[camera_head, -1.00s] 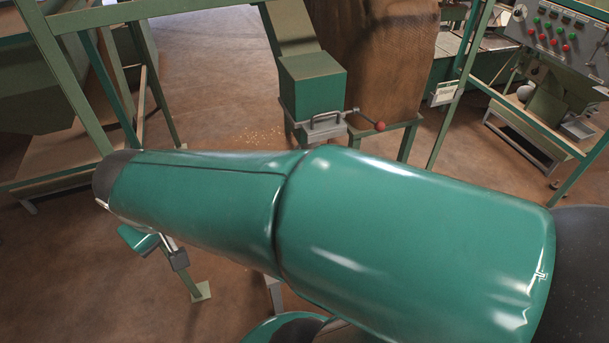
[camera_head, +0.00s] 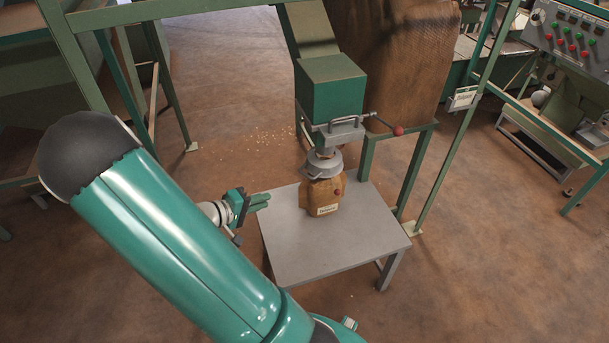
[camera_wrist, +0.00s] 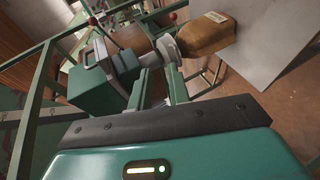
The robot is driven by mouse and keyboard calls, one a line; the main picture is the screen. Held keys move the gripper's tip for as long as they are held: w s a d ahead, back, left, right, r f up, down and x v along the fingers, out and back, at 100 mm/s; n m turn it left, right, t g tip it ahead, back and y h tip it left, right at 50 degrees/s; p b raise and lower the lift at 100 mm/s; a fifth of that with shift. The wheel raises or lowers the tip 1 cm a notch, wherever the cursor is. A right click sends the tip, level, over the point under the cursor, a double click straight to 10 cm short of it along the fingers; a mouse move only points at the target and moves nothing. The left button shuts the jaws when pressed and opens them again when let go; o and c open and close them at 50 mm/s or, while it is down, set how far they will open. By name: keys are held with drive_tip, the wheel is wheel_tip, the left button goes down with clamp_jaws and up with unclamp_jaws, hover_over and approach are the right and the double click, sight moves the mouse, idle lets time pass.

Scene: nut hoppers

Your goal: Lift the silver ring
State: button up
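The silver ring (camera_head: 323,163) sits around the top of a brown sack (camera_head: 322,197), just under the hopper's outlet. In the wrist view the ring (camera_wrist: 168,47) shows beyond my fingertips, with the sack (camera_wrist: 208,36) to its right. The sack stands upright on a grey table and has a white label and a small red spot. My gripper (camera_head: 262,199) is left of the sack, near the table's left edge, apart from the ring. In the wrist view its two green fingers (camera_wrist: 160,76) stand apart with nothing held between them.
The green hopper (camera_head: 334,95) hangs above the ring, with a grey handled slide and a red-knobbed lever (camera_head: 397,130). The grey table (camera_head: 360,235) is bare around the sack. Green frame posts stand left and right. A control panel (camera_head: 570,38) is at right.

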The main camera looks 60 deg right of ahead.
drive_tip(key=s+d+f+n+t+h, duration=0.1)
drive_tip(key=d+f+n+t+h, duration=0.2)
drive_tip(key=d+f, duration=0.4)
drive_tip(key=n+t+h, duration=0.3)
approach(306, 174)
drive_tip(key=d, duration=1)
drive_tip(key=shift+d, duration=0.1)
clamp_jaws()
